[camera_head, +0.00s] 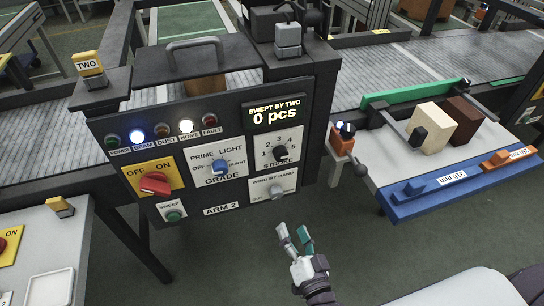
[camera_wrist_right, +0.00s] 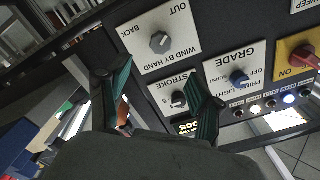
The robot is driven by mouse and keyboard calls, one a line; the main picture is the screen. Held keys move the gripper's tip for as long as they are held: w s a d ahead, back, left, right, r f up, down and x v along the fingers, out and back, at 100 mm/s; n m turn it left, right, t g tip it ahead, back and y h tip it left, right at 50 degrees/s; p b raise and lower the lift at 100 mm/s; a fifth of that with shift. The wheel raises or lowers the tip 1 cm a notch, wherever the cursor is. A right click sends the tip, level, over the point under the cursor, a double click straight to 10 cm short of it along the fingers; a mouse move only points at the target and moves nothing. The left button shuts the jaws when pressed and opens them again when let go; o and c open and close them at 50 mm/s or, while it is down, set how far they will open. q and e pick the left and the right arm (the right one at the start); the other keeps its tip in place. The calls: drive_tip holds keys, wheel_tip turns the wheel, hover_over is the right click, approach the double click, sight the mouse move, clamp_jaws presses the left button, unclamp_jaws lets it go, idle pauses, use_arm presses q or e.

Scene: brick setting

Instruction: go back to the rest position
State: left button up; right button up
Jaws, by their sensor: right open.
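My right gripper (camera_head: 294,240) is open and empty in the head view, below and in front of the dark control panel (camera_head: 240,190). In the right wrist view its two green-lined fingers (camera_wrist_right: 160,88) stand apart with nothing between them, and the panel lies beyond, appearing upside down. The wind-by-hand knob (camera_head: 276,191) and stroke knob (camera_head: 280,153) are apart from the fingers in the head view; they also show in the wrist view. My left gripper is not in view.
The red on/off switch (camera_head: 155,184) and grade knob (camera_head: 220,167) sit on the panel. A grey conveyor (camera_head: 430,62) runs behind. At right, a bench with a blue edge (camera_head: 450,190) carries a beige block (camera_head: 432,127) and a brown block (camera_head: 465,118). Floor below the panel is clear.

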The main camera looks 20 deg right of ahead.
drive_tip(key=s+f+n+g+y, duration=0.1)
drive_tip(key=s+f+n+g, duration=0.35)
drive_tip(key=f, duration=1.05)
drive_tip(key=s+f+n+g+y, duration=0.15)
drive_tip(key=s+f+g, duration=0.45)
drive_tip(key=f, duration=0.8)
drive_tip(key=s+d+f+n+g+h, duration=0.1)
drive_tip(key=s+d+f+n+g, duration=0.1)
drive_tip(key=s+f, duration=0.4)
drive_tip(key=s+d+f+n+g+h, duration=0.2)
drive_tip(key=s+d+f+g, duration=0.2)
drive_tip(key=s, duration=1.1)
wheel_tip(320, 180, down, 3)
drive_tip(key=shift+d+f+p, duration=0.1)
drive_tip(key=shift+d+p, duration=0.2)
drive_tip(key=shift+d, duration=0.75)
drive_tip(key=shift+g, duration=0.25)
